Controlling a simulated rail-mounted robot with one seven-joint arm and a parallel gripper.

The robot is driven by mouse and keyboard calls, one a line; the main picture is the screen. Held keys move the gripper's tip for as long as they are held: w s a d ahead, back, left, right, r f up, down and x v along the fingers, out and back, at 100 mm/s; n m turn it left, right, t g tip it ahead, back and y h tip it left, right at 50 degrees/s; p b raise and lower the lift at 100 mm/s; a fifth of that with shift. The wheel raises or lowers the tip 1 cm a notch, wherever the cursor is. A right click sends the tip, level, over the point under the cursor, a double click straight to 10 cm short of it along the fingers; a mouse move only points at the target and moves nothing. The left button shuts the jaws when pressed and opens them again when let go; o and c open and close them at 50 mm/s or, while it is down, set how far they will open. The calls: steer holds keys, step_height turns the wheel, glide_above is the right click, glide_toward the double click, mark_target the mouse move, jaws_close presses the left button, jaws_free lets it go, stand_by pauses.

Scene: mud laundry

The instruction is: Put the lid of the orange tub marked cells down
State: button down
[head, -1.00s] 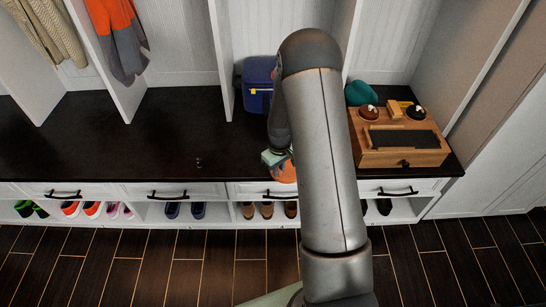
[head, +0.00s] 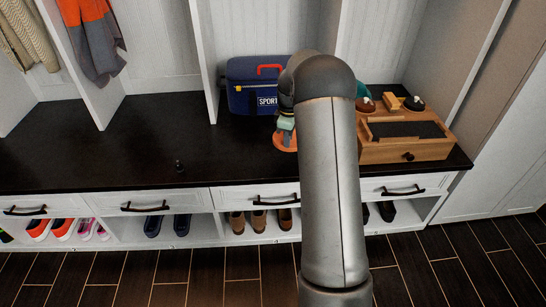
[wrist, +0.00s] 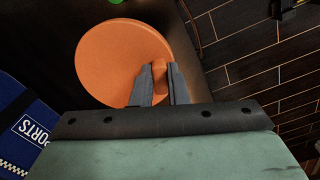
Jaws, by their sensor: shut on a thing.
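A round orange lid (wrist: 118,55) fills the upper middle of the wrist view, seen from above. My gripper (wrist: 162,75) is shut on its small orange knob. In the head view, my gripper (head: 286,122) is largely behind my own arm, with the orange lid (head: 284,143) just below it. The lid is over the dark bench, in front of the blue bag. I cannot tell whether it touches anything underneath. I cannot make out the tub's body or any marking for cells.
A blue SPORT bag (head: 246,98) stands behind and left of the lid; it also shows in the wrist view (wrist: 27,122). A wooden box (head: 400,151) stands to the right. The dark bench (head: 110,145) is mostly clear to the left, with a small dark item (head: 180,165) on it.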

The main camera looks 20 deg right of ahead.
steer(key=w+a+f, duration=0.1)
steer(key=f, duration=0.1)
steer(key=w+a+f+b, duration=0.1)
steer(key=f, duration=0.1)
steer(key=w+a+f, duration=0.1)
steer(key=f, duration=0.1)
steer(key=shift+w+a, duration=0.15)
steer(key=shift+a, duration=0.2)
steer(key=shift+w+a+f+b, duration=0.1)
steer(key=shift+f+b, duration=0.35)
steer(key=shift+f, duration=1.15)
steer(key=shift+f, duration=0.1)
steer(key=c, duration=1.4)
jaws_free()
steer(key=shift+c, duration=0.2)
